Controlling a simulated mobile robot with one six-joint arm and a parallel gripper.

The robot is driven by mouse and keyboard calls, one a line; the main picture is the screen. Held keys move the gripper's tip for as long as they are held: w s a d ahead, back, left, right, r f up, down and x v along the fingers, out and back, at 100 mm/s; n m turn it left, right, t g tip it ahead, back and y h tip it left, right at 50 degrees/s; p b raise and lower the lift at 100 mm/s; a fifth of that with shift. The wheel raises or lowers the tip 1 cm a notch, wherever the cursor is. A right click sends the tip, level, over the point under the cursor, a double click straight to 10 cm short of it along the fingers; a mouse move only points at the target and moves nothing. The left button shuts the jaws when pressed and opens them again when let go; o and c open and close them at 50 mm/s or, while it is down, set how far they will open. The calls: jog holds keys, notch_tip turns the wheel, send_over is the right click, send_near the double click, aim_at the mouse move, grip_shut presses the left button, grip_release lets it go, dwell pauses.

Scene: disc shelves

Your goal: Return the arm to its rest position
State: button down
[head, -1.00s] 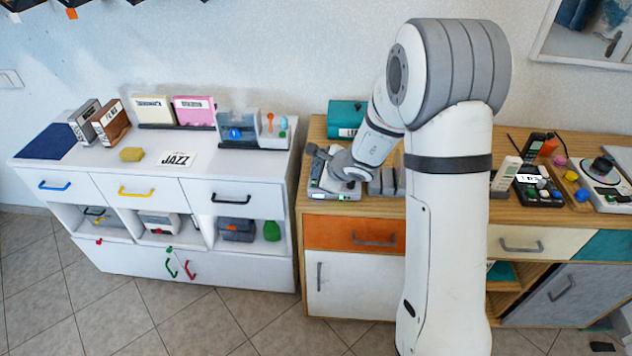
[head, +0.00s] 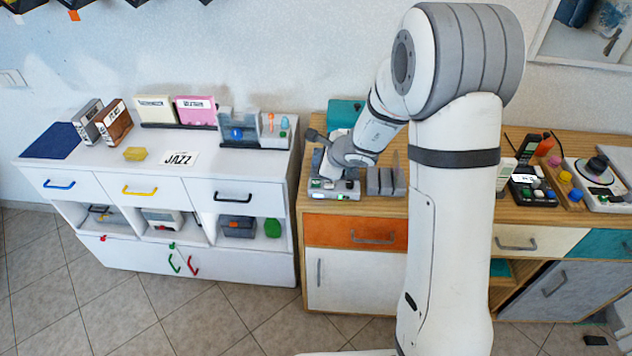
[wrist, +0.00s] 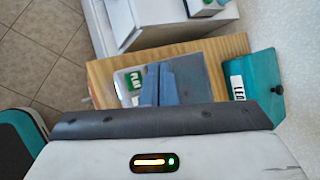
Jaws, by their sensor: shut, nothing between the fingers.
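My white and grey arm reaches in the head view from the column toward the left end of the wooden cabinet (head: 357,281). My gripper (wrist: 160,84) is shut and empty in the wrist view, its blue-grey fingers together. In the head view its end hangs over a grey device (head: 338,194) with lit green marks on the cabinet top. The fingertips are hard to make out there, so I cannot tell how far above the device they are.
A teal box (wrist: 262,84) lies behind the device. Grey upright blocks (head: 386,181) stand right of it. A white cabinet (head: 120,258) with cases and a JAZZ card (head: 179,158) stands left. More devices (head: 540,187) fill the cabinet's right part.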

dwell(0.3)
jog(key=shift+s+r, duration=0.1)
jog(key=shift+r, duration=0.25)
jog(key=s+r+n+g+y, duration=0.1)
jog(key=s+r+n+g, duration=0.2)
jog(key=s+r+n, duration=1.05)
jog(key=s+d+n+h, duration=0.3)
jog(key=s+d, duration=0.3)
jog(key=s, duration=0.3)
jog(key=s+d+n+g+h, duration=0.1)
jog(key=s+d+n+h, duration=0.2)
jog(key=s+d, duration=0.3)
jog(key=s, duration=0.3)
jog(key=shift+r, duration=0.3)
jog(key=shift+a+n, duration=0.1)
jog(key=shift+n, duration=0.15)
